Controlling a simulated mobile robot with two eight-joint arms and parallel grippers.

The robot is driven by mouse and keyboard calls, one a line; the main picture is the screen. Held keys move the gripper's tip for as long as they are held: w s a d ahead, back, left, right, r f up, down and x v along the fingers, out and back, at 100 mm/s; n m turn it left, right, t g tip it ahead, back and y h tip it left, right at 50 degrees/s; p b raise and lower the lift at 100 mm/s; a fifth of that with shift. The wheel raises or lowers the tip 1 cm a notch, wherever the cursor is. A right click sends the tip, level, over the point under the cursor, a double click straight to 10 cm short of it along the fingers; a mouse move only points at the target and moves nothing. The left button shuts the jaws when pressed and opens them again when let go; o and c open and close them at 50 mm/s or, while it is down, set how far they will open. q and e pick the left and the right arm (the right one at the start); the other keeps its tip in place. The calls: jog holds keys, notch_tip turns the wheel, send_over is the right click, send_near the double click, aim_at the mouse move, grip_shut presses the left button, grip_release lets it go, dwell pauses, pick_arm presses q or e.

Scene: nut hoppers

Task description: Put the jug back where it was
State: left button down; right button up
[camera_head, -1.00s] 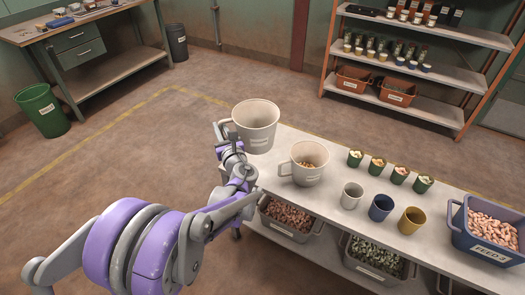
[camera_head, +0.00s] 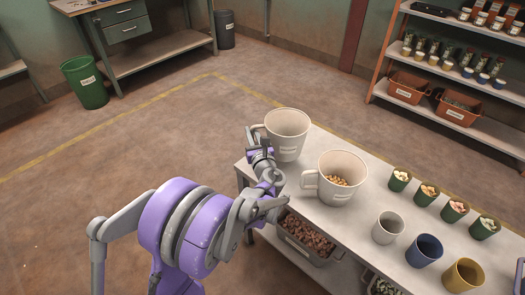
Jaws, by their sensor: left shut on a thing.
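A large empty-looking cream jug (camera_head: 287,137) with a label is upright at the far left end of the table (camera_head: 352,215). My left gripper (camera_head: 262,146) is at its left side and shut on its handle, which is mostly hidden by the gripper. The jug's base is at the tabletop or just over it; I cannot tell whether it touches. A second cream jug (camera_head: 335,186) holds nuts and stands on the table right of and nearer than the first, its handle to the left. My right gripper is not in view.
A grey cup (camera_head: 388,229), a blue cup (camera_head: 424,251) and a yellow cup (camera_head: 463,277) stand on the table. Several small green cups (camera_head: 427,192) line its far side. A bin of nuts (camera_head: 309,242) sits underneath. Floor left of the table is clear.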

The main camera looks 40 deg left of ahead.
pick_arm(q)
jog(key=shift+f+b, duration=0.65)
jog(key=shift+f, duration=2.05)
jog(key=shift+f, duration=0.2)
jog(key=c, duration=0.9)
grip_release()
jog(key=shift+r, duration=0.1)
jog(key=shift+o, duration=0.2)
jog(key=shift+r, duration=0.1)
